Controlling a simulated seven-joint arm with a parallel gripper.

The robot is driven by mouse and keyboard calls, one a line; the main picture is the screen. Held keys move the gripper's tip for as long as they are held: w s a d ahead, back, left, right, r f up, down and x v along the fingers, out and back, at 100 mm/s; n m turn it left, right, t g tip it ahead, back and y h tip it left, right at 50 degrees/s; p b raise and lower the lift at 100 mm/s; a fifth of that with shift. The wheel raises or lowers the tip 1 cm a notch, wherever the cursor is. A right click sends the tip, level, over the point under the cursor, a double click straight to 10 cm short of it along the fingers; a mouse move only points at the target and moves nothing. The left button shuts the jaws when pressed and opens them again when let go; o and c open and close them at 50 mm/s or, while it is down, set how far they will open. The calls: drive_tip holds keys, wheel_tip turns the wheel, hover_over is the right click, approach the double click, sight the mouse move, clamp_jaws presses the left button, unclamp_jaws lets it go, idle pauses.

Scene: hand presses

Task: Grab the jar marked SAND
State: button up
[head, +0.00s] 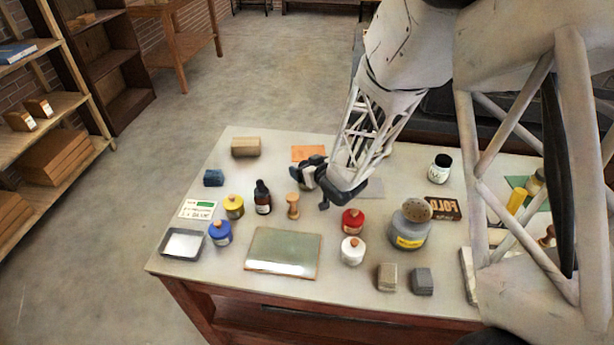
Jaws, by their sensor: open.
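Several small jars with knobbed lids stand on the table: a yellow jar (234,208), a blue jar (220,234), a red jar (353,223) and a white jar (352,252). A larger grey jar (408,235) with a yellow label and a brown perforated top stands to their right. A white jar with a black lid (441,170) stands farther back. The labels are too small to read, so I cannot tell which jar says SAND. My gripper (314,192) is open and empty above the table's middle, behind and left of the red jar.
A dark bottle (263,198) and a wooden spool-shaped piece (293,206) stand just left of my gripper. A green plate (283,252), a metal tray (183,244), blocks (387,277) and a FOLD box (443,207) also occupy the table (340,290). My arm hides part of the right side.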

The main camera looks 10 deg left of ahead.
drive_tip(key=shift+c, duration=0.3)
drive_tip(key=c, duration=1.1)
drive_tip(key=shift+o, duration=0.2)
drive_tip(key=shift+r, duration=0.15)
drive_tip(key=shift+c, duration=0.6)
drive_tip(key=shift+r, duration=4.85)
